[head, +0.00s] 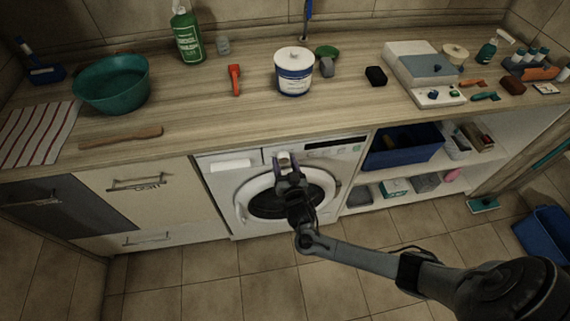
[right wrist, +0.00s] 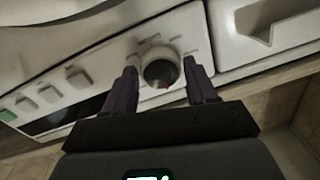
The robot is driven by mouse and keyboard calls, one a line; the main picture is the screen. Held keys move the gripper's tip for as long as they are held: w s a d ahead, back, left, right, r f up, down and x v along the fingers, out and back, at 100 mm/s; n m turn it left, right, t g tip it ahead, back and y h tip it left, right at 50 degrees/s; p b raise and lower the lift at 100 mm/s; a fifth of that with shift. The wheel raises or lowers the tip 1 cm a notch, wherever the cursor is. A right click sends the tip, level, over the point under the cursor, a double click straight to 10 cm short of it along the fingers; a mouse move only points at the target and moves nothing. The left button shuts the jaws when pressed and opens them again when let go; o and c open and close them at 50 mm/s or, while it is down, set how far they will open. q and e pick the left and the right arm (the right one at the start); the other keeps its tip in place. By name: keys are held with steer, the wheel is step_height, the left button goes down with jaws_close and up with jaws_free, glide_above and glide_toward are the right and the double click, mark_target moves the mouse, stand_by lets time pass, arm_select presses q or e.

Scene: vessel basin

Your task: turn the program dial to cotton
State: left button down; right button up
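The white washing machine (head: 225,172) stands under the counter. Its program dial (right wrist: 162,68) is a round knob with a red mark, seen close in the right wrist view; in the head view the dial (head: 284,157) is partly covered by my gripper. Marks ring the dial, but I cannot read them. My right gripper (right wrist: 163,84) is open, with one finger on each side of the dial. A gap seems to show between the fingers and the knob. My left gripper is not in view.
The control panel has a dark display (right wrist: 50,117) and several buttons (right wrist: 78,78); the detergent drawer (right wrist: 265,30) is beside the dial. The counter (head: 200,115) above holds a white tub (head: 294,78) and a teal basin (head: 112,84). Open shelves (head: 400,175) stand right of the machine.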

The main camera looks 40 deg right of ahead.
steer(key=c, duration=0.7)
steer(key=shift+o, duration=0.2)
steer(key=shift+m, duration=0.3)
steer(key=shift+f+b, duration=0.1)
steer(key=shift+b, duration=0.3)
steer(key=m+b, duration=0.1)
steer(key=m, duration=0.1)
steer(key=shift+m, duration=0.4)
steer(key=m+b, duration=0.2)
steer(key=m, duration=0.2)
steer(key=shift+m+h, duration=0.3)
steer(key=shift+m, duration=0.4)
